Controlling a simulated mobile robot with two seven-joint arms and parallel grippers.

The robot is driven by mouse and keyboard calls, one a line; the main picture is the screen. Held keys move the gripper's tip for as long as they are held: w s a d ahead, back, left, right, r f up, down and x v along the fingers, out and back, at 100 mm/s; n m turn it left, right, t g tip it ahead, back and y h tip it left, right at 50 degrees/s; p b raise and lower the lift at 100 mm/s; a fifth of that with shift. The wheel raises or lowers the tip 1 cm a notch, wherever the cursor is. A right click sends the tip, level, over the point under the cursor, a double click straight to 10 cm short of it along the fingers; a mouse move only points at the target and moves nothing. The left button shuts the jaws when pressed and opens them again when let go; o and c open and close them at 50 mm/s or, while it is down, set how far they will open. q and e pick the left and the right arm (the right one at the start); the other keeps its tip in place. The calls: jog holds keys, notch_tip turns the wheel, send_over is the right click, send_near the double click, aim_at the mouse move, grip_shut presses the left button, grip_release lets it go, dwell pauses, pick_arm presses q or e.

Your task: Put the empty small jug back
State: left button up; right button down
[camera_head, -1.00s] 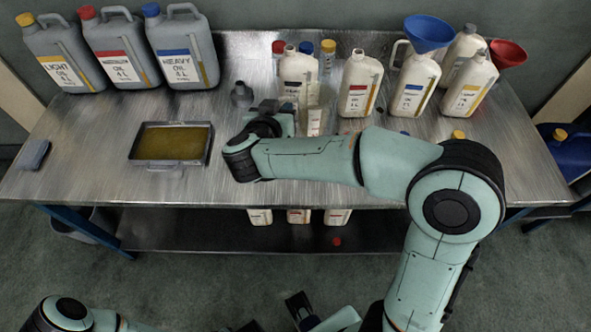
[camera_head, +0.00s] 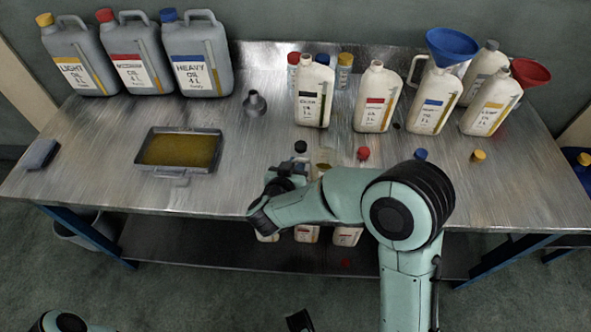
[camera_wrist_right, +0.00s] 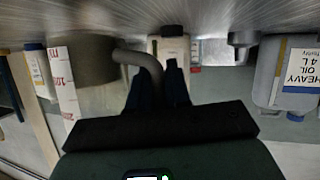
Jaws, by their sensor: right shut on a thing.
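The small jug (camera_head: 323,160) is clear with a thin yellowish tinge, mostly hidden behind my right arm in the head view. In the right wrist view the jug (camera_wrist_right: 85,62) shows large at left, with a red-marked scale strip and a grey handle. My right gripper (camera_head: 287,172) is shut on that handle, and its fingers show in the wrist view (camera_wrist_right: 160,85). It holds the jug over the front middle of the metal table. Whether the jug touches the table is unclear. My left gripper (camera_head: 299,320) is barely visible at the bottom edge, below the table.
White oil bottles (camera_head: 375,98) stand at the back right, one with a blue funnel (camera_head: 452,44). Loose caps (camera_head: 363,153) lie in front. A grey funnel (camera_head: 254,101), oil tray (camera_head: 212,150), sponge (camera_head: 40,154) and large grey cans (camera_head: 199,62) are at left. The table (camera_head: 110,155) is bare between.

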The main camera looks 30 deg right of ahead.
jog(key=shift+f, duration=0.7)
jog(key=shift+f, duration=0.2)
jog(key=c, duration=1.1)
grip_release()
jog(key=shift+r, duration=0.15)
jog(key=shift+s+a+r, duration=0.15)
jog(key=shift+a+r, duration=0.05)
jog(key=shift+a, duration=0.05)
jog(key=p+v, duration=0.1)
jog(key=v, duration=1)
jog(key=shift+s+a+p, duration=0.1)
jog(key=shift+s+p, duration=0.1)
jog(key=shift+p, duration=0.15)
